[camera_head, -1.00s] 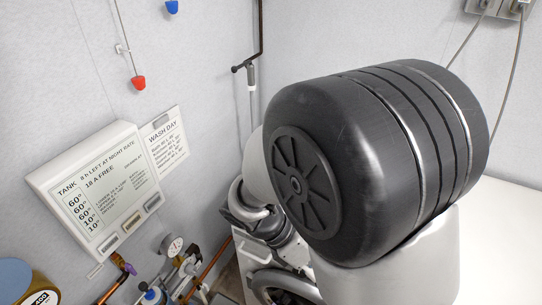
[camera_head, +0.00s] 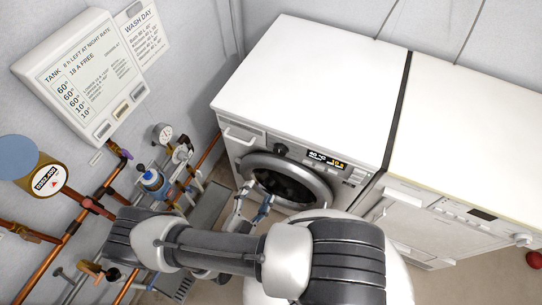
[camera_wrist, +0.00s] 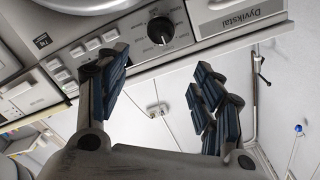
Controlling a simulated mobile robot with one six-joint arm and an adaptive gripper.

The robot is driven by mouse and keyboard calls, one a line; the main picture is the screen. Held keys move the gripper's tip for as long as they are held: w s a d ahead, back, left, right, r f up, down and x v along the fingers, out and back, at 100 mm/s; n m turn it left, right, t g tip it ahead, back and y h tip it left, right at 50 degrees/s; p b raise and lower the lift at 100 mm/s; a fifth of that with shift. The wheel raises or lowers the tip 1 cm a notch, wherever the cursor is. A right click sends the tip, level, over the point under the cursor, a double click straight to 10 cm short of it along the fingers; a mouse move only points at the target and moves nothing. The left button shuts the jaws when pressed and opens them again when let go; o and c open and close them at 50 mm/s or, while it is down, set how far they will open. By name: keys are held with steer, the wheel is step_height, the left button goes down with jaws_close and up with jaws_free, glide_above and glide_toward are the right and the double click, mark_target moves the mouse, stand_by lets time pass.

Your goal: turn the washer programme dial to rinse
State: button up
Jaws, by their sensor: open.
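The washer (camera_head: 310,60) stands at the back, white-topped, with its round door (camera_head: 290,180) shut. Its black programme dial (camera_head: 281,148) sits on the front panel, left of the lit display. In the wrist view the dial (camera_wrist: 160,31) shows near the top centre, with marks around it too small to read. My gripper (camera_head: 254,200) is in front of the washer, low and left of the door. In the wrist view my gripper (camera_wrist: 165,88) is open and empty, its dark ribbed fingers wide apart. The dial lies beyond the fingertips, apart from them.
A drawer front (camera_wrist: 238,15) adjoins the dial, with several buttons (camera_wrist: 85,48) on its other side. A second white appliance (camera_head: 465,130) stands right of the washer. Copper pipes, a gauge (camera_head: 162,134) and valves line the left wall below a tank panel (camera_head: 85,75).

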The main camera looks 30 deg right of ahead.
steer(key=b, duration=0.2)
glide_toward(280, 153)
steer(key=shift+n, duration=0.3)
steer(key=x, duration=0.9)
steer(key=shift+w+d, duration=0.1)
steer(key=shift+w, duration=0.1)
steer(key=shift+c, duration=0.6)
steer(key=c, duration=0.9)
